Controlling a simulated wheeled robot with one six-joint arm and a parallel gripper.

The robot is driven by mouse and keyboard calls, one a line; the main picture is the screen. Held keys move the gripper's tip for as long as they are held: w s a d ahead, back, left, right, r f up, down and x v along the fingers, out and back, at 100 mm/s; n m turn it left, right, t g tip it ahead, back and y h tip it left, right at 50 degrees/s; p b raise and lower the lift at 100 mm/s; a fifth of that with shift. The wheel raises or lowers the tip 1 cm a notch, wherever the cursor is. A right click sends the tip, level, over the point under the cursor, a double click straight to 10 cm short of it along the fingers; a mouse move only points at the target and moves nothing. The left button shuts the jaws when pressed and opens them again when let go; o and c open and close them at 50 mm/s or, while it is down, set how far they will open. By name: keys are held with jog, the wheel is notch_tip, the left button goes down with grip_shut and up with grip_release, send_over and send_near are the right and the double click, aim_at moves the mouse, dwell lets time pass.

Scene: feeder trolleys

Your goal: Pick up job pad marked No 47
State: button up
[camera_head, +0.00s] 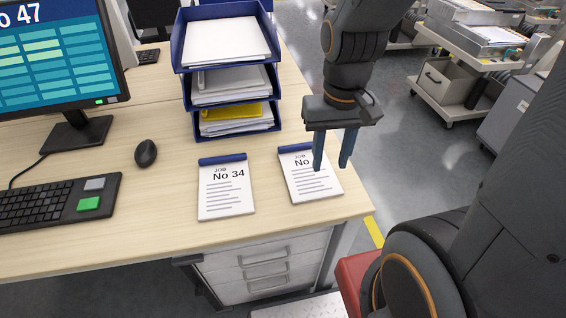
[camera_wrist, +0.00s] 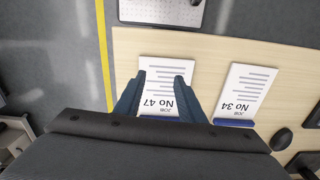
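Two white job pads with blue top bindings lie flat on the wooden desk (camera_head: 130,225). The pad marked No 47 (camera_head: 318,188) is on the right, near the desk's right edge; my gripper hides its number in the head view. In the wrist view the No 47 pad (camera_wrist: 160,78) shows upside down, with its number legible. The pad marked No 34 (camera_head: 226,200) lies to its left; it also shows in the wrist view (camera_wrist: 245,88). My gripper (camera_head: 331,167) points down over the No 47 pad, its blue fingers apart with nothing between them. Its exact height is unclear.
A blue tray stack (camera_head: 180,70) with papers stands behind the pads. A mouse (camera_head: 146,153), a keyboard (camera_head: 60,200) and a monitor (camera_head: 60,50) reading "47" are on the left. Drawers (camera_head: 262,270) sit under the desk. Trolleys stand beyond a grey floor at right.

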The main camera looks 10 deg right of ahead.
jog(key=w+m+p, duration=0.1)
jog(key=w+m, duration=0.6)
jog(key=m+p, duration=0.2)
jog(key=m, duration=0.8)
send_over(301, 144)
jog(key=shift+d+f, duration=0.1)
jog(key=shift+f, duration=0.95)
jog(key=shift+f+p, duration=0.6)
jog(key=shift+f, duration=2.75)
jog(key=shift+c, duration=0.4)
grip_shut()
